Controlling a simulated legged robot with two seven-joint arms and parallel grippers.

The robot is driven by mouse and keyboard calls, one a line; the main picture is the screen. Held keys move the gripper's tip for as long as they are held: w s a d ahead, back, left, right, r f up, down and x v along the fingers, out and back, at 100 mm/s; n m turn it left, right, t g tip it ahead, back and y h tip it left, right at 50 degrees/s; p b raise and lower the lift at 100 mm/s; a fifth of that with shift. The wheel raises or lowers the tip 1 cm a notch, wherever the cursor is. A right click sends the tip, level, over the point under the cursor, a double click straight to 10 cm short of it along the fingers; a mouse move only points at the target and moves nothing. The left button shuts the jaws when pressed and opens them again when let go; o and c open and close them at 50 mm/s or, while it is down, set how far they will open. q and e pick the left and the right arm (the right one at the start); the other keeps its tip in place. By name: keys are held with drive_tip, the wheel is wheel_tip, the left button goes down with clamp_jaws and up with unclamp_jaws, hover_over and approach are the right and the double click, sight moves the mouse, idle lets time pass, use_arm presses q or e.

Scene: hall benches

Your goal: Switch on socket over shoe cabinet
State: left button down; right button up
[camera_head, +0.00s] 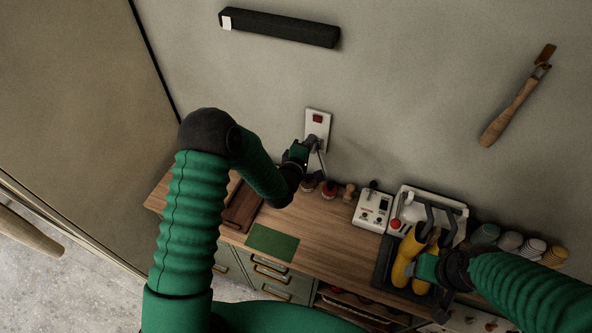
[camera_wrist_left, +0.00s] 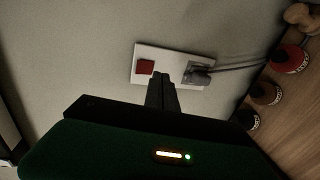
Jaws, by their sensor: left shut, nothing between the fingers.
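The socket (camera_head: 326,130) is a white plate on the wall above the wooden-topped cabinet (camera_head: 318,228). It has a red switch (camera_head: 317,118) at its upper end; a grey plug (camera_wrist_left: 198,76) with a cord sits in its other end. The red switch also shows clear in the left wrist view (camera_wrist_left: 145,67). My left gripper (camera_head: 312,142) is shut and empty, in front of the plate's lower part. In the wrist view its fingertips (camera_wrist_left: 161,76) point between switch and plug; contact cannot be told. My right gripper (camera_head: 412,268) is over yellow shoes (camera_head: 402,272); its fingers are unclear.
A white device (camera_head: 373,207) and a white case (camera_head: 404,196) stand on the top. Red and brown knobs (camera_head: 329,189) and a dark wooden box (camera_head: 243,208) are near my left arm. A black bar (camera_head: 280,27) and a wooden-handled tool (camera_head: 510,108) hang on the wall.

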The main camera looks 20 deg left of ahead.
use_arm(q)
drive_tip(key=s+f+m+g+b, duration=0.4)
drive_tip(key=s+m+b, duration=0.1)
drive_tip(key=s, duration=0.5)
drive_tip(key=s+a+f+m+g+b, duration=0.1)
drive_tip(key=s+f+m+g+b, duration=0.3)
drive_tip(key=s, duration=0.6)
drive_tip(key=s+a+f+m+g+b, duration=0.1)
drive_tip(key=s+f+m+g+b, duration=0.3)
drive_tip(key=s+f+m+b, duration=0.2)
drive_tip(key=s+m+b, duration=0.2)
drive_tip(key=s, duration=0.2)
drive_tip(key=shift+s+m+g+y, duration=0.2)
drive_tip(key=shift+m+g+y, duration=0.1)
use_arm(e)
drive_tip(key=s+x, duration=0.3)
drive_tip(key=x, duration=1.4)
drive_tip(key=shift+f, duration=0.7)
